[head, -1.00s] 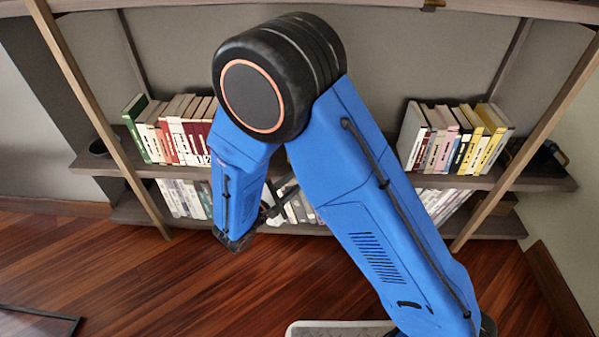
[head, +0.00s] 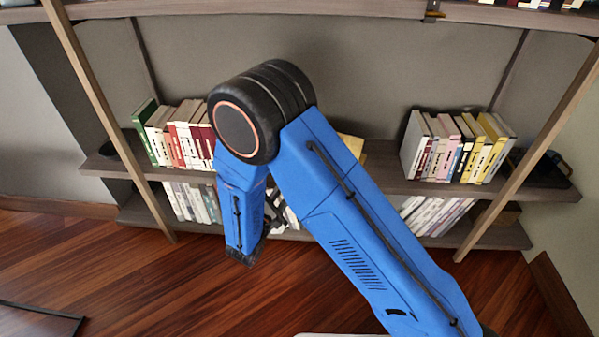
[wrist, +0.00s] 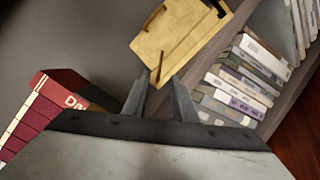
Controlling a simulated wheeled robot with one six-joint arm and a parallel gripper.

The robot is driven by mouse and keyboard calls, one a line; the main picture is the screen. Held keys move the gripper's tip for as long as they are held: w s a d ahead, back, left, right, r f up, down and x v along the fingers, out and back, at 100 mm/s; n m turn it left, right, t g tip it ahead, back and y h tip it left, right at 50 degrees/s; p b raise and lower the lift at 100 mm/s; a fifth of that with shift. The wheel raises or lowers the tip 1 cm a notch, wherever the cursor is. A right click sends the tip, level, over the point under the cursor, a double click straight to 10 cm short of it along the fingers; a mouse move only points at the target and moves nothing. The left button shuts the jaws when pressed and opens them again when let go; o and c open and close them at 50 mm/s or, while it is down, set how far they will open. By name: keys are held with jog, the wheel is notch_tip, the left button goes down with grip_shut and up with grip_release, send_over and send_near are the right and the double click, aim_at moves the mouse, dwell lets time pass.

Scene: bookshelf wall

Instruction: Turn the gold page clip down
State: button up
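A tan-yellow board like a book stand (wrist: 178,40) lies ahead of my gripper in the wrist view. A thin gold-brown bar, likely the gold page clip (wrist: 160,66), stands out from its near edge. Another small bar shows at its far left edge. My gripper (wrist: 159,82) is open, with one finger on each side of the near bar in the picture; I cannot tell whether they touch it. In the head view my arm hides most of the board (head: 352,145), and my gripper (head: 278,212) shows only partly behind the forearm.
Red and white books (wrist: 50,110) stand at the left of the wrist view, near my gripper. Pale books (wrist: 240,85) fill the lower shelf. More books (head: 460,145) stand on the right of the middle shelf (head: 385,182). Slanted wooden posts flank the shelves.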

jog(key=x, duration=0.9)
jog(key=shift+w+d, duration=0.15)
jog(key=shift+w, duration=0.1)
grip_shut()
dwell(1.1)
